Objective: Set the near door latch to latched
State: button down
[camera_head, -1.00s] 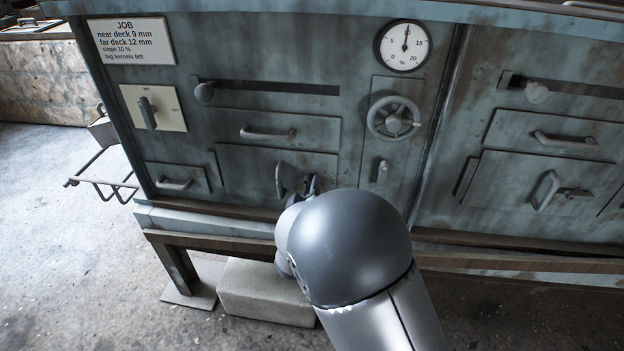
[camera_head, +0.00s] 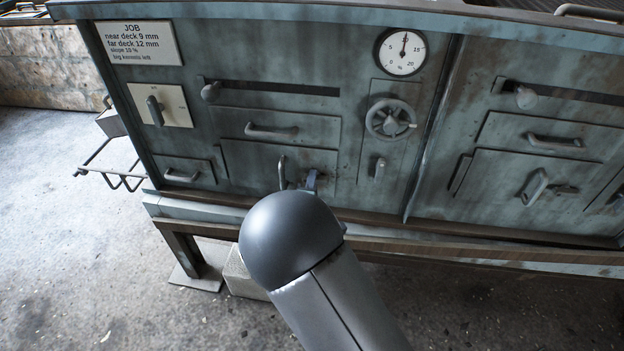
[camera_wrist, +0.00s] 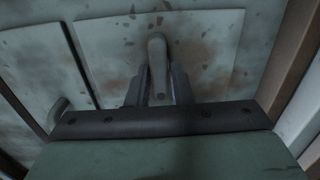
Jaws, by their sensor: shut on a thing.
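In the head view my gripper (camera_head: 311,181) is small and partly hidden by my arm, so the latch's angle is hard to tell there.
A handwheel (camera_head: 391,119) and small lever (camera_head: 378,168) sit right of the near door. A wooden rail (camera_head: 440,240) runs below. A wire rack (camera_head: 110,172) juts out left.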

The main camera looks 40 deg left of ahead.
dwell(0.3)
jog(key=c, duration=1.4)
grip_release()
jog(key=p+v, duration=0.1)
jog(key=v, duration=1.6)
jog(key=shift+s+d, duration=0.1)
jog(key=shift+s, duration=0.1)
